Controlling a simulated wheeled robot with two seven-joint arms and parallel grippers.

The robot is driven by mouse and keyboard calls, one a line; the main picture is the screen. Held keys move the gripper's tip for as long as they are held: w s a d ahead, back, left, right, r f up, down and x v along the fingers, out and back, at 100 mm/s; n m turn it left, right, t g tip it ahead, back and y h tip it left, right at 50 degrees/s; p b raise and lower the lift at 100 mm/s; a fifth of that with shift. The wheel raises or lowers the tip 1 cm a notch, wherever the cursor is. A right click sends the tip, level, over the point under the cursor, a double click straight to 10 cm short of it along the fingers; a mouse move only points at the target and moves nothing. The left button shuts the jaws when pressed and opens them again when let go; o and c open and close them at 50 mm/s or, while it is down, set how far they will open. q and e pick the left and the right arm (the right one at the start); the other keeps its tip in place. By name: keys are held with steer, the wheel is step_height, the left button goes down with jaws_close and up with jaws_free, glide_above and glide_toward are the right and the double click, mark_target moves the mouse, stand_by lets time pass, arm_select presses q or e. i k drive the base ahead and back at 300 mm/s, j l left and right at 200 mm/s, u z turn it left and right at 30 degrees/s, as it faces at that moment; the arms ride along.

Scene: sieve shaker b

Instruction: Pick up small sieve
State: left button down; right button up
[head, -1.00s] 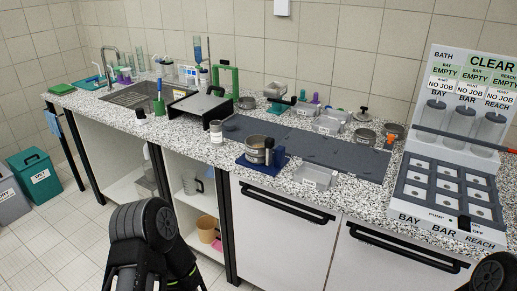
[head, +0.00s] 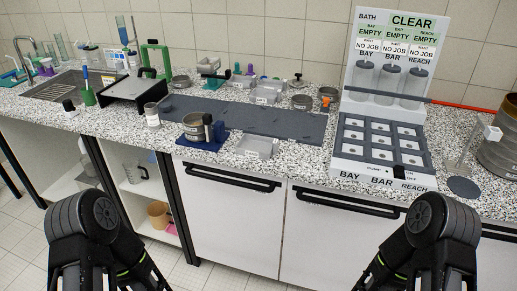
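Several round metal pans that could be sieves stand on the counter; I cannot tell which is the small sieve. One pan (head: 194,125) is on a blue mat at the front, beside a dark upright cylinder. Another pan (head: 180,82) stands at the back left, by the green frame. A third pan (head: 301,103) is at the right end of the dark mat, with one more round pan (head: 326,93) behind it. Only black links of my two arms show at the bottom; neither gripper is in view.
A grey mat (head: 240,117) runs along the speckled counter, with clear trays (head: 258,147) near it. A panel with button grid (head: 380,145) stands to the right. A sink (head: 62,86) is at left. A large metal drum (head: 500,150) is at the far right.

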mark_target(192, 122)
steer(key=z, duration=0.4)
steer(key=j+z, duration=0.4)
steer(key=j, duration=0.45)
steer(key=j+z, duration=0.4)
steer(key=j, duration=1.1)
steer(key=k, duration=0.05)
